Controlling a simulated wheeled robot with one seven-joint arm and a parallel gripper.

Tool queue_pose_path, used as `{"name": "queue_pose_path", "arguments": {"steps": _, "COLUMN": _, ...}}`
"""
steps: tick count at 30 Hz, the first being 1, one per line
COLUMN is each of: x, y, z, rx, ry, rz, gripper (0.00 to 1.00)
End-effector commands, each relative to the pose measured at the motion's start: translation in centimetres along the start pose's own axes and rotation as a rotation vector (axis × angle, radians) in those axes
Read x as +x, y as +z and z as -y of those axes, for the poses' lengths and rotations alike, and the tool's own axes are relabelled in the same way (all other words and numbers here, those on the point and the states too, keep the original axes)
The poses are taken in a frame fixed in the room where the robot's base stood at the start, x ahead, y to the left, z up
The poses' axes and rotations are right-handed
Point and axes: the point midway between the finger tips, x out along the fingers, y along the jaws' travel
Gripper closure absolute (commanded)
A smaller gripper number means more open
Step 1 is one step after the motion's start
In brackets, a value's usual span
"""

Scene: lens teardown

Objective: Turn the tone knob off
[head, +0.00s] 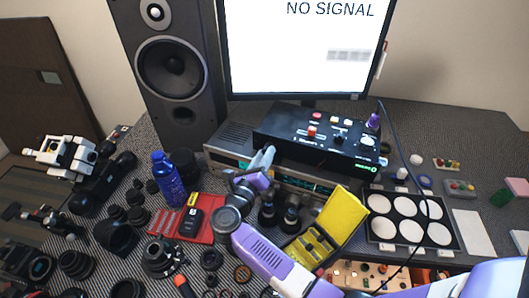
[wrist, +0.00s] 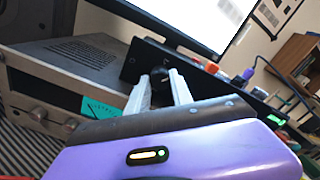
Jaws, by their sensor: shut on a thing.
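A black control box (head: 270,126) with several coloured knobs and switches on its top sits below the monitor. My gripper (head: 267,152) reaches its front left part. In the wrist view my gripper (wrist: 160,84) has its two pale fingers shut on a small dark round knob (wrist: 159,75) at the face of the box (wrist: 135,62). I cannot read a label on this knob, so the pictures do not confirm that it is the tone knob. The fingers hide part of it, and its turned position cannot be made out.
The box rests on a grey stereo unit (head: 222,137), seen at left in the wrist view. A large speaker (head: 172,75) stands left. A blue bottle (head: 166,178), a yellow case (head: 341,215) and several lens parts crowd the front. A dark cable runs down the right side.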

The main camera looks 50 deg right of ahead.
Motion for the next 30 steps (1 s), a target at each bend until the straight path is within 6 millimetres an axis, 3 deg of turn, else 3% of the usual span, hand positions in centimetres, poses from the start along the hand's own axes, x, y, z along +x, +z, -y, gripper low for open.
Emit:
{"name": "queue_pose_path", "arguments": {"steps": 15, "x": -0.08, "y": 0.24, "z": 0.1, "rx": -0.451, "ry": 0.002, "rz": 0.001, "gripper": 1.0}}
{"name": "queue_pose_path", "arguments": {"steps": 30, "x": -0.08, "y": 0.05, "z": -0.04, "rx": -0.64, "ry": 0.001, "rz": 0.002, "gripper": 1.0}}
